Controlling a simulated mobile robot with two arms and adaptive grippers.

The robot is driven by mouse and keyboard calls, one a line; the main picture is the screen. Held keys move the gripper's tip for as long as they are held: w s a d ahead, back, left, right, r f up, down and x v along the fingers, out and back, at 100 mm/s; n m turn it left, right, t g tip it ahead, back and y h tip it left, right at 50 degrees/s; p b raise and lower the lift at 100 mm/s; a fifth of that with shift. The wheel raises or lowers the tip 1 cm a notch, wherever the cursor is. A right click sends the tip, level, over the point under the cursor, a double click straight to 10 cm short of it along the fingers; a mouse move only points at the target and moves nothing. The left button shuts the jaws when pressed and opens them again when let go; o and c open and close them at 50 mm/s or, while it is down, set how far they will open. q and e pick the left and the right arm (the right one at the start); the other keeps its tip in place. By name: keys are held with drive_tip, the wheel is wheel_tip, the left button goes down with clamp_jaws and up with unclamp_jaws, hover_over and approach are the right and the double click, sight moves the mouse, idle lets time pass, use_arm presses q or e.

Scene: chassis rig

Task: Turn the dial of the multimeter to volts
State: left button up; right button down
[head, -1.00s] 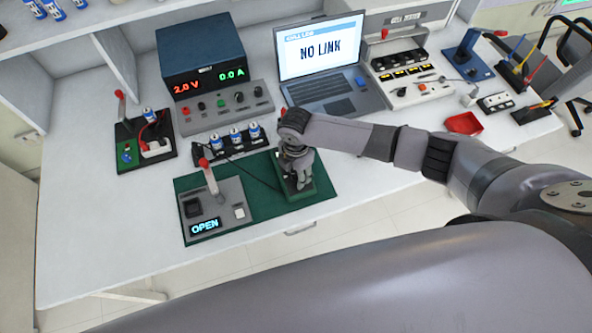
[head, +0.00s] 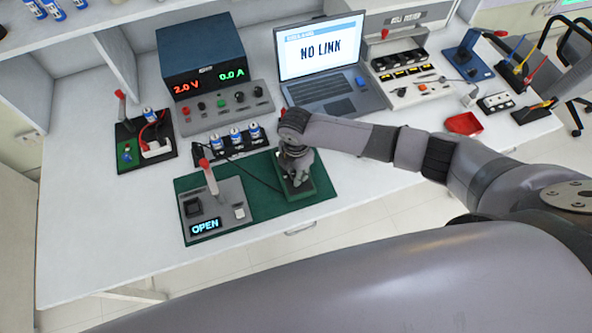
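My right arm reaches in from the right. Its gripper (head: 297,172) points down over a dark green block (head: 322,182) at the right end of the green mat (head: 265,216). The fingers hide most of what is there, and I cannot tell whether they touch it or how far apart they are. I cannot make out a multimeter or its dial for certain; it may be hidden by the gripper. A thin dark lead runs from beside the gripper towards the cell holder. My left gripper is not in view.
A grey box (head: 229,196) with a red-handled lever and an OPEN display stands left of the gripper. Behind are a cell holder (head: 218,152), a power supply (head: 203,50) reading 2.0 V and 0.0 A, and a laptop (head: 325,85) showing NO LINK. A red tray (head: 464,123) lies right.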

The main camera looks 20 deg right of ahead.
drive_tip(key=m+p, duration=0.1)
drive_tip(key=m, duration=0.1)
drive_tip(key=m+p, duration=0.1)
drive_tip(key=p, duration=0.1)
drive_tip(key=shift+r+m, duration=0.2)
drive_tip(key=shift+m, duration=0.2)
drive_tip(key=shift+f+m+p, duration=0.15)
drive_tip(key=shift+m+p, duration=1.05)
drive_tip(key=shift+m, duration=1.1)
drive_tip(key=c, duration=1.3)
unclamp_jaws()
wheel_tip(320, 180, up, 12)
